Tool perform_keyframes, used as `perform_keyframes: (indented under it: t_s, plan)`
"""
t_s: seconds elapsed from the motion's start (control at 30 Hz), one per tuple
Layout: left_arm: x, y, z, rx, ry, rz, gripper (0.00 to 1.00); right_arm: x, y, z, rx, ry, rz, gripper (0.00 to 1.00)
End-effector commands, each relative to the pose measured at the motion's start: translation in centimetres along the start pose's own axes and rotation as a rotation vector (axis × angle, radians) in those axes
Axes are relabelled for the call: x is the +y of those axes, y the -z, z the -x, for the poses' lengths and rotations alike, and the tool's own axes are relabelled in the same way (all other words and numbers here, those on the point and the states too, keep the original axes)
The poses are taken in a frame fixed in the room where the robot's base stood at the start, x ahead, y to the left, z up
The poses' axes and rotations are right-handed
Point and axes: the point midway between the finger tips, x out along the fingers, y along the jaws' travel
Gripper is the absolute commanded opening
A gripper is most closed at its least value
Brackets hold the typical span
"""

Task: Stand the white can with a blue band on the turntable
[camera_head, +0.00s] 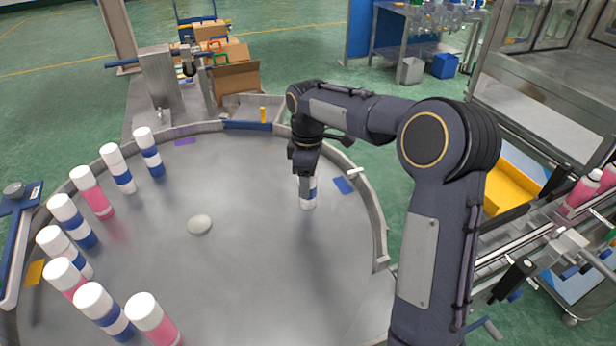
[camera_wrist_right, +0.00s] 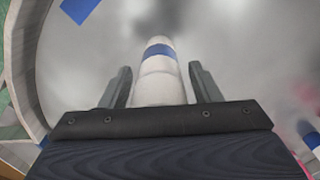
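The white can with a blue band (camera_head: 312,184) stands upright on the turntable (camera_head: 255,265), right of the turntable's middle. My right gripper (camera_head: 306,178) comes down over it from above and hides its upper part. In the right wrist view the can (camera_wrist_right: 160,72) is between the two fingers of my right gripper (camera_wrist_right: 160,82). My left gripper is not in view.
Several cans, blue-banded (camera_head: 117,168) and pink (camera_head: 92,192), stand along the turntable's left rim. A pale round disc (camera_head: 199,224) marks the middle. A raised metal rim (camera_head: 374,215) borders the turntable. The surface around the gripped-over can is clear.

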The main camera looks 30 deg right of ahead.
Motion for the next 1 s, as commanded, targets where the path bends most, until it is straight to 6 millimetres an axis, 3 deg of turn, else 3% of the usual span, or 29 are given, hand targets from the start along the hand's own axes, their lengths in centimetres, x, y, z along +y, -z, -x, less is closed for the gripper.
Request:
perform_keyframes:
  t_s: [0.37,0.8,1.0]
  plan:
    - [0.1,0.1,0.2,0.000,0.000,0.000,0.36,0.0,0.0,0.6,0.001,-0.001,0.000,0.62]
    - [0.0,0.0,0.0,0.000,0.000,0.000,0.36,0.1,0.1,7.0,0.001,-0.002,0.000,0.62]
    - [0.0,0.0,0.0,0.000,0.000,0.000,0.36,0.0,0.0,7.9,0.000,0.000,0.000,0.62]
